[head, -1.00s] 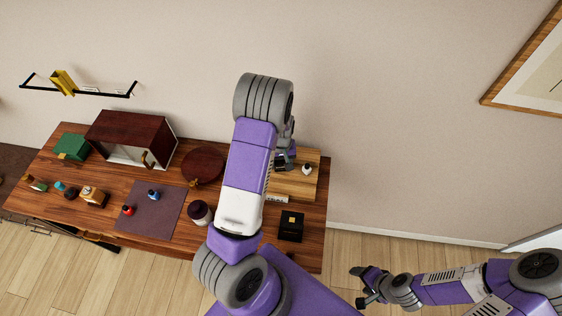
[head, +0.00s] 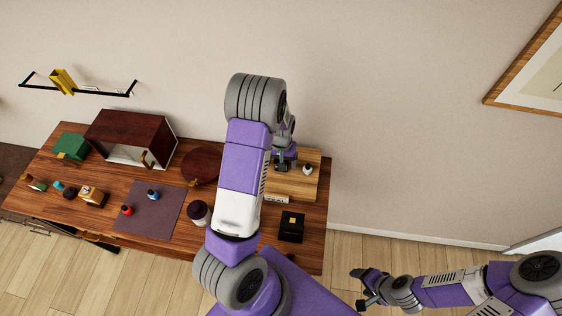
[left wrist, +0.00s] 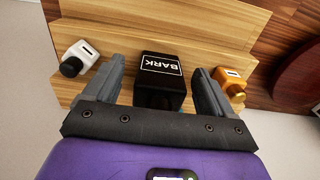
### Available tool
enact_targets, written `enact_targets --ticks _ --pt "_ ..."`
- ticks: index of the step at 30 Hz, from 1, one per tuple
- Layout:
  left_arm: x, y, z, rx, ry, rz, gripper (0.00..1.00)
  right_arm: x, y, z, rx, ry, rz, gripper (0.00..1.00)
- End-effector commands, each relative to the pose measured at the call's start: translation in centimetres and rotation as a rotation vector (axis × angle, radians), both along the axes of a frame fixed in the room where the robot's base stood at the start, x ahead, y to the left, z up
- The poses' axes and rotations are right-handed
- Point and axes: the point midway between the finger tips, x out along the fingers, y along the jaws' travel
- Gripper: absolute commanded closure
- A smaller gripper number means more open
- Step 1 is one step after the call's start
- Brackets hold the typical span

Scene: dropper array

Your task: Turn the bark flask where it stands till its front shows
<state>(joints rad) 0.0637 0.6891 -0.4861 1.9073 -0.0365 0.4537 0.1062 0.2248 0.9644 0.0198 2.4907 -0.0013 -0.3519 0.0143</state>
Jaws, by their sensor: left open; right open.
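The bark flask (left wrist: 161,80) is black, with a white-framed BARK label that reads upside down in the left wrist view. It stands on the stepped wooden stand (left wrist: 190,25). My left gripper (left wrist: 158,66) is open, one finger on each side of the flask; whether they touch it I cannot tell. In the head view my left gripper (head: 286,160) is at the stand, partly hidden by my own arm, and the flask is hard to make out. My right gripper (head: 366,287) is open and empty, away from the table at lower right.
A white bottle (left wrist: 82,56) and an orange bottle (left wrist: 231,83) stand on either side of the flask. A black box (head: 291,226) stands in front of the stand (head: 300,187). A dark red round board (head: 200,166) lies to its left.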

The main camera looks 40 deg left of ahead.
Motion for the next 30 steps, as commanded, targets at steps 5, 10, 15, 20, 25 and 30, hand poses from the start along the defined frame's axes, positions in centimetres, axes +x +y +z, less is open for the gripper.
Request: enact_targets --ticks 5,10,15,20,25,30 --pt "0.0 0.0 0.1 0.0 0.0 0.0 0.15 0.0 0.0 0.0 0.0 0.0 0.0 0.32" --pt "0.1 0.0 1.7 0.0 -0.004 -0.001 0.15 0.0 0.0 0.0 0.0 0.0 0.0 0.32" --pt "0.1 0.0 4.8 0.001 -0.005 0.0 0.15 0.0 0.0 0.1 0.0 0.0 0.0 0.32" --pt "0.1 0.0 6.8 0.001 -0.003 -0.002 0.15 0.0 0.0 0.2 0.0 0.0 0.0 0.32" --pt "0.0 0.0 7.6 0.0 -0.001 0.001 0.15 0.0 0.0 0.2 0.0 0.0 0.0 0.32" --pt "0.0 0.0 7.6 0.0 0.0 0.001 0.15 0.0 0.0 0.2 0.0 0.0 0.0 0.32"
